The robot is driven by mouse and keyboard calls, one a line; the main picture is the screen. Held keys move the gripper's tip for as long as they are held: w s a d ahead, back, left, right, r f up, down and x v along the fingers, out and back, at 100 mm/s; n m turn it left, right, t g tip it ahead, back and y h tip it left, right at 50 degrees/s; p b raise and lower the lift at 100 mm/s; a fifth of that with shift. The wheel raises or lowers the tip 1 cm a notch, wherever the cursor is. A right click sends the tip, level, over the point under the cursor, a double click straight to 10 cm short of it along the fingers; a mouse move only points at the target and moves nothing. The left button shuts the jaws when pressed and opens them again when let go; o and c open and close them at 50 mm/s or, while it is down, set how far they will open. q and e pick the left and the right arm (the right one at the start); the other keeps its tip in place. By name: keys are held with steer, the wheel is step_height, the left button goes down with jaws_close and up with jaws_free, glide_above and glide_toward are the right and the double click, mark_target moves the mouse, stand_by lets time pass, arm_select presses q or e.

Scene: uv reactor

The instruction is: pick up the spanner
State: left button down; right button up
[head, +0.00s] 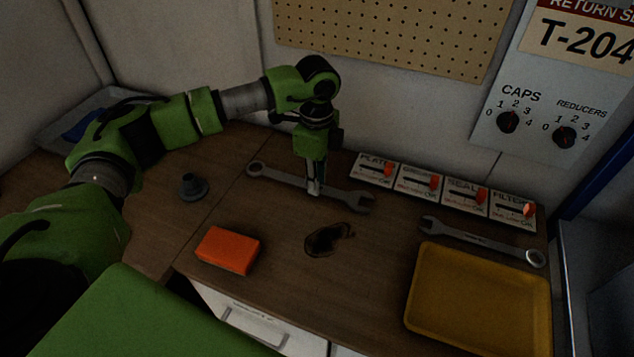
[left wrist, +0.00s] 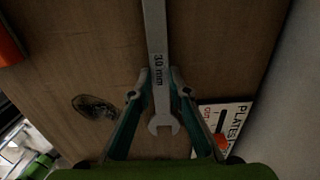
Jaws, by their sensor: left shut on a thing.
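A grey spanner (head: 275,175) lies along the back of the wooden worktop, ring end at left and open jaw at right. In the left wrist view the spanner (left wrist: 156,40) bears the mark "30 mm". My left gripper (head: 314,190) reaches down over its handle. Its two fingers (left wrist: 160,90) close on the handle from both sides, near the open jaw. I cannot tell whether the spanner is clear of the worktop. A second spanner (head: 482,242) lies farther right, behind a yellow tray. My right gripper is not in view.
The yellow tray (head: 412,290) is empty at the front right. An orange block (head: 228,250), a dark stain (head: 328,239) and a small grey cone-shaped part (head: 193,187) are on the worktop. Labelled slider panels (head: 376,171) stand along the back, close to the gripper.

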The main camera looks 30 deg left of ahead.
arm_select(q)
steer(key=shift+w+r, duration=0.1)
steer(key=shift+r, duration=0.35)
steer(key=s+d+r+b, duration=0.4)
steer(key=s+d+r, duration=0.4)
steer(key=d+r, duration=0.3)
steer(key=shift+s+d+r+b, duration=0.15)
steer(key=shift+s+r+b, duration=0.15)
steer(key=shift+r+b, duration=0.1)
